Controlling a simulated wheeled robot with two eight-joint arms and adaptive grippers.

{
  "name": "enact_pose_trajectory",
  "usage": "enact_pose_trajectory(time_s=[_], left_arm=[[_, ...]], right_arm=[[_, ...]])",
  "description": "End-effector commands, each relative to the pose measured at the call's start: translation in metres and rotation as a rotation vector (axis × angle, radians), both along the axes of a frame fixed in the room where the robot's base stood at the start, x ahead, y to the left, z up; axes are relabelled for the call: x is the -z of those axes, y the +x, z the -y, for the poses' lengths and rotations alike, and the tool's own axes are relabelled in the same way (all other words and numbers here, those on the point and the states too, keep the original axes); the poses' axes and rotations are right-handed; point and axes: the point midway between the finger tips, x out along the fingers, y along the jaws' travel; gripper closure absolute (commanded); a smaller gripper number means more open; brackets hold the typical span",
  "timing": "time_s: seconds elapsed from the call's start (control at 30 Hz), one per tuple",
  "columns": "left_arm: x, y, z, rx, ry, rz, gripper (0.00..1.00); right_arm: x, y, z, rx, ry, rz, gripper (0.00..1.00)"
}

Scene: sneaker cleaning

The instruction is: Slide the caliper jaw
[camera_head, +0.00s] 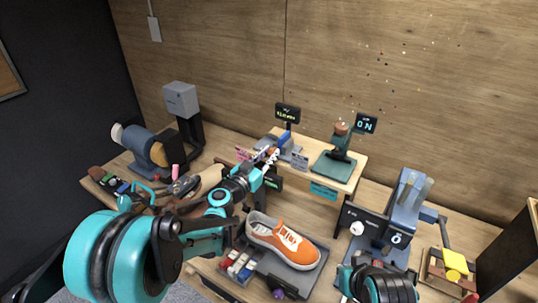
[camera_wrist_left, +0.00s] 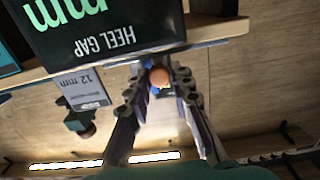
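The caliper station (camera_head: 298,154) stands at the back middle on a raised wooden shelf, with a blue part (camera_head: 284,138) and grey metal. My left gripper (camera_head: 271,155) reaches to its left front side and partly hides it. In the left wrist view the gripper's two fingers (camera_wrist_left: 160,98) are apart, with a small blue part (camera_wrist_left: 155,89) seen between them; contact cannot be told. A grey plate marked 12 mm (camera_wrist_left: 85,92) and a dark HEEL GAP display (camera_wrist_left: 110,28) show upside down there. Of my right arm only a teal and black part shows at the bottom; its fingers are not seen.
An orange sneaker (camera_head: 284,242) lies on a dark tray, beside small colored blocks (camera_head: 240,265). A green press (camera_head: 338,156) stands right of the caliper. A blue-grey machine (camera_head: 405,205) is at right, a grinder-like machine (camera_head: 148,148) at left.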

Motion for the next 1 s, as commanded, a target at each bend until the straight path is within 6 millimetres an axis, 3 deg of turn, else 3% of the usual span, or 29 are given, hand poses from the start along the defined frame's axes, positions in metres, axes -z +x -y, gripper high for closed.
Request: enact_pose_trajectory(time_s=[0.27,0.53,0.77,0.8,0.87,1.0], left_arm=[[0.0,0.002,-0.003,-0.001,0.0,0.0,1.0],[0.0,0.02,-0.033,-0.002,0.0,0.0,1.0],[0.0,0.019,-0.033,0.001,0.0,0.0,1.0],[0.0,0.019,-0.033,0.001,0.0,0.0,0.74],[0.0,0.019,-0.033,0.001,0.0,0.0,0.58],[0.0,0.019,-0.033,0.0,0.0,0.0,0.58]], right_arm=[[0.0,0.0,0.0,0.0,0.0,0.0,1.0],[0.004,0.0,0.0,0.0,0.0,0.0,1.0],[0.003,0.0,0.0,0.0,0.0,0.0,1.0],[0.003,0.0,0.0,0.0,0.0,0.0,1.0],[0.003,0.0,0.0,0.0,0.0,0.0,1.0],[0.003,0.0,0.0,0.0,0.0,0.0,1.0]])
